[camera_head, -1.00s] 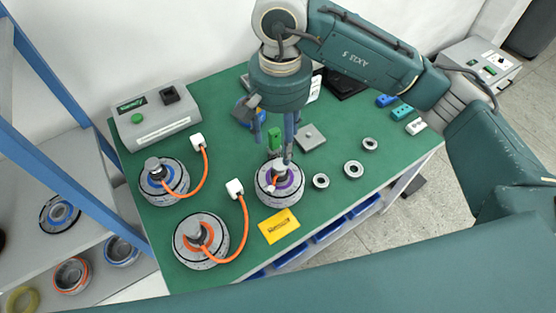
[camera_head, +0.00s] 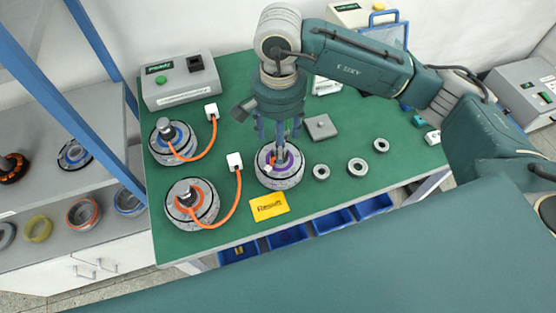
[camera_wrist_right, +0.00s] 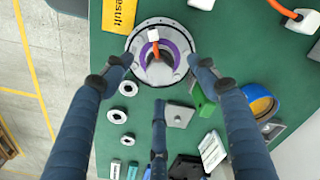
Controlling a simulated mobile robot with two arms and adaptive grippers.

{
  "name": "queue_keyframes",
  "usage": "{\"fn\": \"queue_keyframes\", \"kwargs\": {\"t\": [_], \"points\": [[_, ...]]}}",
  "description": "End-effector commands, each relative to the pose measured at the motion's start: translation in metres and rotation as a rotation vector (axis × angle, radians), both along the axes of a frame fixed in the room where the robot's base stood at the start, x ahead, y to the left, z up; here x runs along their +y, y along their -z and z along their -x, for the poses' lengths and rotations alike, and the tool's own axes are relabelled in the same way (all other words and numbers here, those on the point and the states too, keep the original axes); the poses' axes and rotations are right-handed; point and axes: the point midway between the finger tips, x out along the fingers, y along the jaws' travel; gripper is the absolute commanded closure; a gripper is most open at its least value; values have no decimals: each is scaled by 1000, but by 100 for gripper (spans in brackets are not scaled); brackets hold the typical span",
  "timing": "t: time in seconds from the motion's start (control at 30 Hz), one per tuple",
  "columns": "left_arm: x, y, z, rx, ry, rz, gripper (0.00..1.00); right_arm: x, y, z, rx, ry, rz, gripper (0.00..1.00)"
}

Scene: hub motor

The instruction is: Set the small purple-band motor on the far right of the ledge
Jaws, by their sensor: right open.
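The purple-band motor (camera_head: 279,166) is a round grey hub with a purple ring and a central shaft, sitting upright on the green table. In the right wrist view the motor (camera_wrist_right: 145,32) lies at the top centre, with a short orange lead and white plug on it. My right gripper (camera_head: 279,140) points down over this motor. Its fingers are spread, with the motor's shaft between them in the wrist view (camera_wrist_right: 160,75); I cannot tell whether they touch it. My left gripper is not in view. I cannot tell which surface is the ledge.
Blue-band (camera_head: 174,142) and orange-band (camera_head: 192,203) motors with orange cables stand left on the table. A yellow card (camera_head: 269,206) and metal rings (camera_head: 358,167) lie nearby. A grey shelf (camera_head: 40,150) with blue posts holds motors and rings at left. Blue bins (camera_head: 332,222) sit below the front edge.

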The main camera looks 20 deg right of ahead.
Motion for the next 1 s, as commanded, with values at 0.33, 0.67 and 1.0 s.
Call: {"fn": "queue_keyframes", "kwargs": {"t": [0.33, 0.67, 1.0], "points": [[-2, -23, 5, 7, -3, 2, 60, -2, 35, 0, 6, 2, 1, 41], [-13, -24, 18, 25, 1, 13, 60, -1, 61, -2, -1, -1, 0, 41], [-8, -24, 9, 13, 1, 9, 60, -1, 60, -2, -1, -1, 0, 88]]}}
